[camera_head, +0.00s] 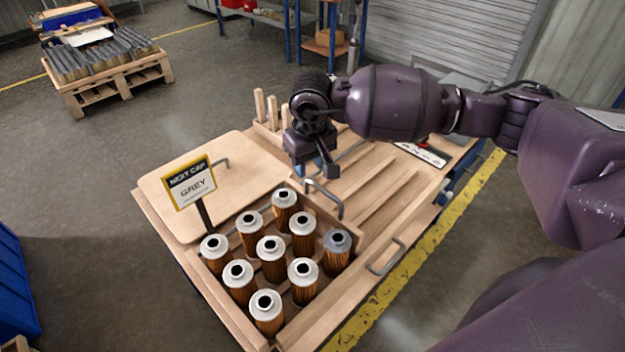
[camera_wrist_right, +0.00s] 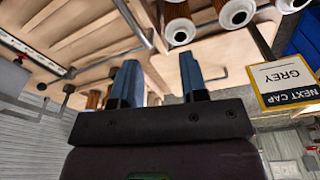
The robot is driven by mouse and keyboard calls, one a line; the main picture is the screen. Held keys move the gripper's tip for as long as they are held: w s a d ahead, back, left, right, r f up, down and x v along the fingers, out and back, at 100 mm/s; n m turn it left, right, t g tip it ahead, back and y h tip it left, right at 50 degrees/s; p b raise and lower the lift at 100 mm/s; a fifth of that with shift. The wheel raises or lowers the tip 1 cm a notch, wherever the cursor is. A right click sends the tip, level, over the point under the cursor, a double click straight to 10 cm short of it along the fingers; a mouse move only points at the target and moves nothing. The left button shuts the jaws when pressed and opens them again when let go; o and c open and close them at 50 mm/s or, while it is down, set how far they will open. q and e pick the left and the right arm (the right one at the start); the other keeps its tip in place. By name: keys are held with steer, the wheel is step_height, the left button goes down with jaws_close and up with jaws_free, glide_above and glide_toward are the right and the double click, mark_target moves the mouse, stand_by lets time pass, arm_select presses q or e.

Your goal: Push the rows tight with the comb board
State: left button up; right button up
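Filter cartridges with orange pleated sides stand upright in rows in a wooden tray (camera_head: 307,325). Most have white caps, such as the front cartridge (camera_head: 267,308); one grey-capped cartridge (camera_head: 337,250) stands at the right. My right gripper (camera_head: 326,168) is above the table, behind the tray, near a bent metal handle (camera_head: 325,196). In the wrist view its two blue fingers (camera_wrist_right: 160,62) are apart, with nothing seen between them. A wooden piece with upright pegs (camera_head: 272,112) at the back may be the comb board; I cannot tell. My left gripper is not in view.
A "NEXT CAP GREY" sign (camera_head: 191,182) stands at the tray's left, before a flat wooden board (camera_head: 165,190) with a handle. Wooden slats (camera_head: 385,195) and another handle (camera_head: 386,262) lie to the right. A loaded pallet (camera_head: 118,85) is far left.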

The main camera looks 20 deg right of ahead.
mark_target(328, 192)
steer(key=d+f+n, duration=0.1)
steer(key=f, duration=0.2)
steer(key=d+f+h, duration=0.1)
steer(key=d+f, duration=0.1)
steer(key=f, duration=0.1)
steer(key=d+f+n+p, duration=0.1)
steer(key=f, duration=0.2)
steer(key=shift+s+d+n+g+h, duration=0.1)
steer(key=shift+d+n+g+h, duration=0.1)
steer(key=shift+n+g+h, duration=0.15)
steer(key=shift+d+f, duration=0.1)
steer(key=shift+f, duration=0.5)
steer(key=shift+c, duration=0.2)
jaws_close()
